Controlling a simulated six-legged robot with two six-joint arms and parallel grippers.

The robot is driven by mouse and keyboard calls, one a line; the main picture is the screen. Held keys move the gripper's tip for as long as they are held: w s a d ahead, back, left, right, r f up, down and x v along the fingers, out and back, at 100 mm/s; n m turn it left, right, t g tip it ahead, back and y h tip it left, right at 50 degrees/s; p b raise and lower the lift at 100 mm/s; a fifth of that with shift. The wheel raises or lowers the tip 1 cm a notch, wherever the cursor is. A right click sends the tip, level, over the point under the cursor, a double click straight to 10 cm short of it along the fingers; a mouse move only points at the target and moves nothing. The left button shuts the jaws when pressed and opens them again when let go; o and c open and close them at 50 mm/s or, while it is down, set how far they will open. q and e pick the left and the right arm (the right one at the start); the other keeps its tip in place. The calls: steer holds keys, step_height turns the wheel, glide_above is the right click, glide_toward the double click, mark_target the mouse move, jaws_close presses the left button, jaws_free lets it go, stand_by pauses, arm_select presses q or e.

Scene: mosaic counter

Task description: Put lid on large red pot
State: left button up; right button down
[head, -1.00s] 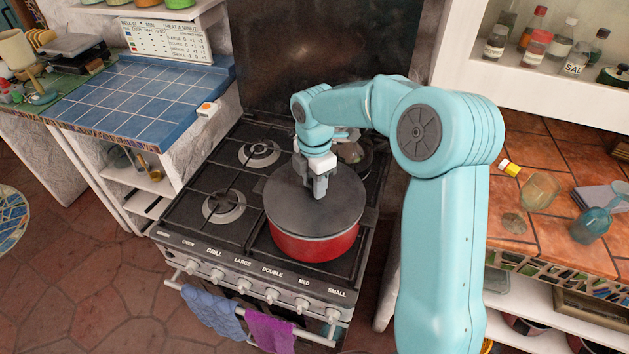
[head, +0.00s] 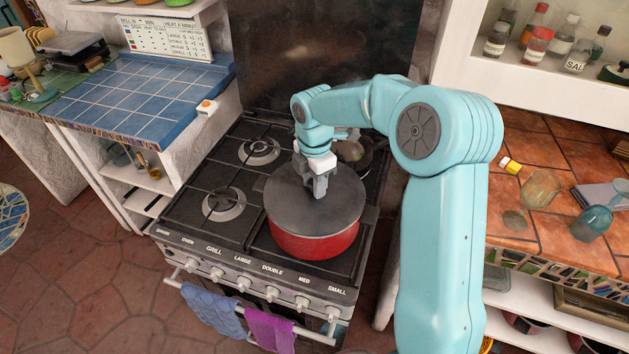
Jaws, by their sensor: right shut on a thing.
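The large red pot (head: 314,244) stands on the front right of the stove. A dark grey lid (head: 338,213) lies over the pot's top and covers its opening; from this angle it looks level and roughly centred. My right gripper (head: 320,194) points down at the middle of the lid and is shut on the lid's handle, which the fingers mostly hide. I cannot tell whether the lid's rim touches the pot all the way round. My left gripper does not show.
The stove (head: 185,213) has free burners on its left side. A dark pan (head: 352,155) sits behind the pot, partly hidden by my right arm. Blue (head: 212,308) and purple (head: 269,330) towels hang on the front rail. Glassware (head: 541,188) stands on the right tiled counter.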

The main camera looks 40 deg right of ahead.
steer(key=shift+f, duration=0.1)
steer(key=shift+c, duration=0.9)
jaws_free()
step_height(320, 180, up, 7)
steer(key=p, duration=0.6)
stand_by(0.4)
